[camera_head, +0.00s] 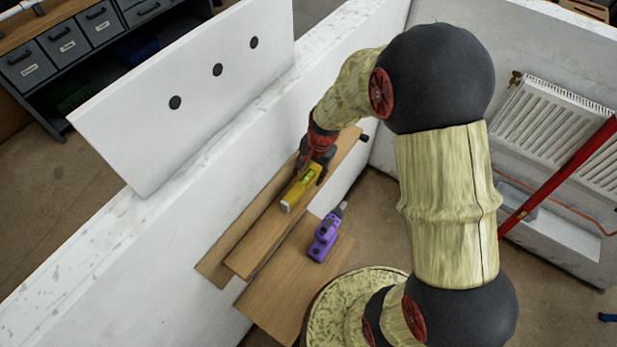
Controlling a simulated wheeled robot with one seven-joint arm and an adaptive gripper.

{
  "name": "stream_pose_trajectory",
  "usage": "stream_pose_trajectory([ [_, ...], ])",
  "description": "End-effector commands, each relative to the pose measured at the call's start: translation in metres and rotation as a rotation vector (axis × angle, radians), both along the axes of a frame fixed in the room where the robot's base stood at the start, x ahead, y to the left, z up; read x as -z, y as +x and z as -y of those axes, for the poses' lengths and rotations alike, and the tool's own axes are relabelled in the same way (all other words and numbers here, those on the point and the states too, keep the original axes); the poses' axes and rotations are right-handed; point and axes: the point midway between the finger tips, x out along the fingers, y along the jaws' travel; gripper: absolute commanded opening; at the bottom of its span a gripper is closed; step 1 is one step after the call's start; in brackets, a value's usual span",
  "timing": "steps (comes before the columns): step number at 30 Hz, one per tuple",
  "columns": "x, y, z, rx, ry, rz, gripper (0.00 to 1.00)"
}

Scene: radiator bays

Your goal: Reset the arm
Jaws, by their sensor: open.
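My gripper (311,176) is at the end of my arm, pointing down over the wooden boards near the white wall. It is open. A yellow spirit level (292,202) with a green vial lies on the upper wooden board, right at the gripper's fingers. The far end of the level is close to or between the fingers; I cannot tell whether they touch it. My arm, wrapped in a pale yellow cover with dark joints, reaches over from the right.
A purple drill (324,238) lies on a lower wooden board (274,299). A white panel with three black holes (196,88) stands on the wall (130,268). A radiator (540,125) and a red diagonal bar (560,175) are at the right. Grey drawers (62,42) stand at upper left.

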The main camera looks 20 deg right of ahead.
Motion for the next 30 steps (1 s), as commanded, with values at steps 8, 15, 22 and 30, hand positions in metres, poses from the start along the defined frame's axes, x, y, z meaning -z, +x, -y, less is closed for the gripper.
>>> stream_pose_trajectory([
  [8,-0.054,-0.006,0.006,0.001,0.0,0.004,0.43],
  [15,-0.074,-0.01,0.008,0.001,-0.001,0.0,0.43],
  [22,-0.076,-0.01,0.008,0.0,-0.001,-0.001,0.43],
  [30,-0.068,-0.032,0.007,-0.175,-0.017,-0.043,0.43],
])
